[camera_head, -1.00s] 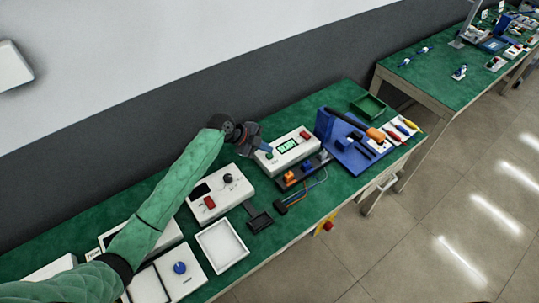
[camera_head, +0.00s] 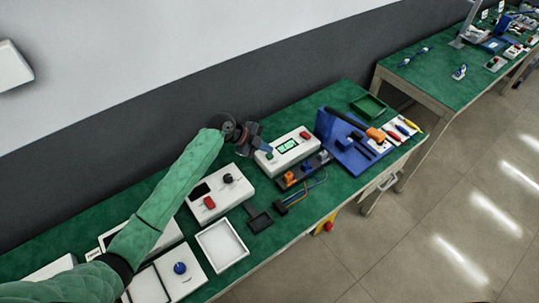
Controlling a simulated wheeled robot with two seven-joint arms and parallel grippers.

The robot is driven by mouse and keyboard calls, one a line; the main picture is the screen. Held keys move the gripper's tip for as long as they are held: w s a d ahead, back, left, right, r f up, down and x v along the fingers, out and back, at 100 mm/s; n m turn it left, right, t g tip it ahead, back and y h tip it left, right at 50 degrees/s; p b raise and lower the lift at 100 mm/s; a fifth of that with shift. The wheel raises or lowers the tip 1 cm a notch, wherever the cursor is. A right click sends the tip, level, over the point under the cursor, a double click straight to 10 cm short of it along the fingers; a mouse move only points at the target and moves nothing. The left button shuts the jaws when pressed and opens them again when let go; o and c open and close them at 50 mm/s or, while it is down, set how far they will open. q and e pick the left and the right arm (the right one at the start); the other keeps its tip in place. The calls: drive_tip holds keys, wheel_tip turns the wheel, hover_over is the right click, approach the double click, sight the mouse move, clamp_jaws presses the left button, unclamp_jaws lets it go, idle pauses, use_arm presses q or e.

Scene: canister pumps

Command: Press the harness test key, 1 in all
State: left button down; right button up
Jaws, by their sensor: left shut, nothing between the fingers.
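The harness tester is a white box (camera_head: 290,157) with a lit green display (camera_head: 287,146), standing towards the back of the green bench. A red key (camera_head: 304,135) is at its right end and a green key (camera_head: 269,156) is at its left end. My left gripper (camera_head: 265,149) is shut and empty, with its fingertips at the left end of the box, just above the green key. I cannot tell whether they touch the key. My right gripper is not in view.
A black fixture with orange and blue connectors (camera_head: 290,179) lies in front of the tester. A white box with a red switch (camera_head: 218,193) stands to the left, and a blue tool stand (camera_head: 345,150) to the right. A white tray (camera_head: 222,246) is nearer the front.

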sight(266, 155)
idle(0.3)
use_arm(q)
drive_tip(key=shift+f+b, duration=0.4)
drive_tip(key=shift+b, duration=0.1)
drive_tip(key=shift+f+b, duration=0.4)
drive_tip(key=shift+f, duration=0.05)
idle(0.8)
drive_tip(key=shift+r, duration=0.15)
drive_tip(key=shift+r+p, duration=0.35)
drive_tip(key=shift+r, duration=0.35)
drive_tip(key=shift+r+p, duration=1.05)
drive_tip(key=shift+r, duration=1.45)
